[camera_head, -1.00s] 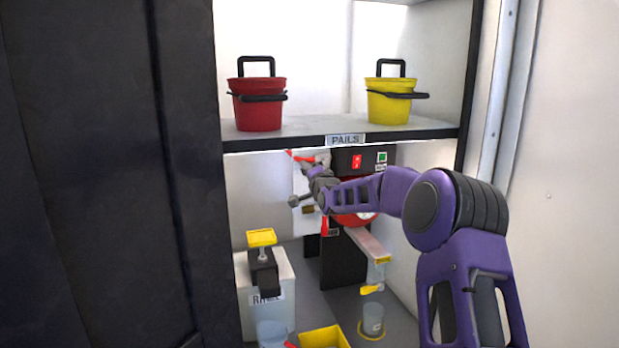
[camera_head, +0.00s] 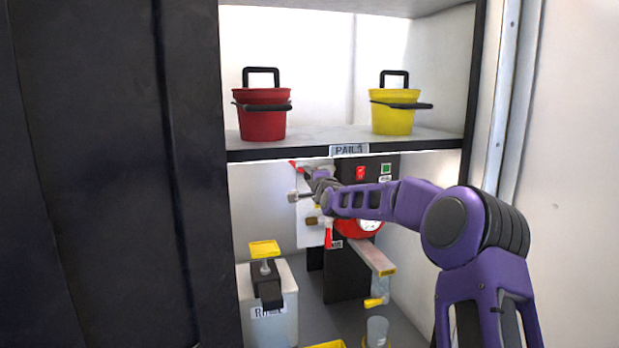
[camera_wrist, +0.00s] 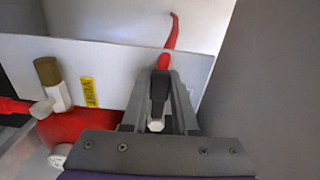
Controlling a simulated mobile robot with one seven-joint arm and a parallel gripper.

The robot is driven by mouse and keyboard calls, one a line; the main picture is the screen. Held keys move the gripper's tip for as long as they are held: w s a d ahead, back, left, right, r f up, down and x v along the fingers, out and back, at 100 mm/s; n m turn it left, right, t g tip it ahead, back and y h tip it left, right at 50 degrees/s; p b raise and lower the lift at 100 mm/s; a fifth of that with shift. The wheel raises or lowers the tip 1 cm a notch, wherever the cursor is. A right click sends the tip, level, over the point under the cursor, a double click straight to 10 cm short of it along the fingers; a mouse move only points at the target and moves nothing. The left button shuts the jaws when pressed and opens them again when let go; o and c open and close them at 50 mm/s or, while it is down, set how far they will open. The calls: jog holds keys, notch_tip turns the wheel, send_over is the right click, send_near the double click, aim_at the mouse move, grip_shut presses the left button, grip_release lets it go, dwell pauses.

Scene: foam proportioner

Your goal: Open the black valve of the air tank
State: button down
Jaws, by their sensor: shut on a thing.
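The black valve (camera_wrist: 159,90) sits between the fingers of my gripper (camera_wrist: 160,82) in the wrist view, and my gripper is shut on it. A curved red piece (camera_wrist: 172,35) rises from the valve's far end, and a pale nut shows below it. In the head view my gripper (camera_head: 308,180) is at the left of the machine under the shelf, and my wrist hides the valve. The red tank (camera_wrist: 88,130) lies left of my gripper in the wrist view. Its red body also shows behind my arm in the head view (camera_head: 350,228).
A brass-capped fitting (camera_wrist: 47,72) and a yellow label (camera_wrist: 89,92) are left of my fingers. The PAILS shelf (camera_head: 420,140), holding a red pail (camera_head: 262,120) and a yellow pail (camera_head: 393,118), is above my arm. A white container (camera_head: 278,300) stands below left.

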jog(key=c, duration=1)
grip_release()
jog(key=shift+o, duration=0.2)
jog(key=shift+s, duration=0.1)
jog(key=s+d+b, duration=0.1)
jog(key=s+d, duration=0.2)
jog(key=s, duration=1.4)
jog(key=shift+d, duration=0.2)
jog(key=shift+w, duration=0.1)
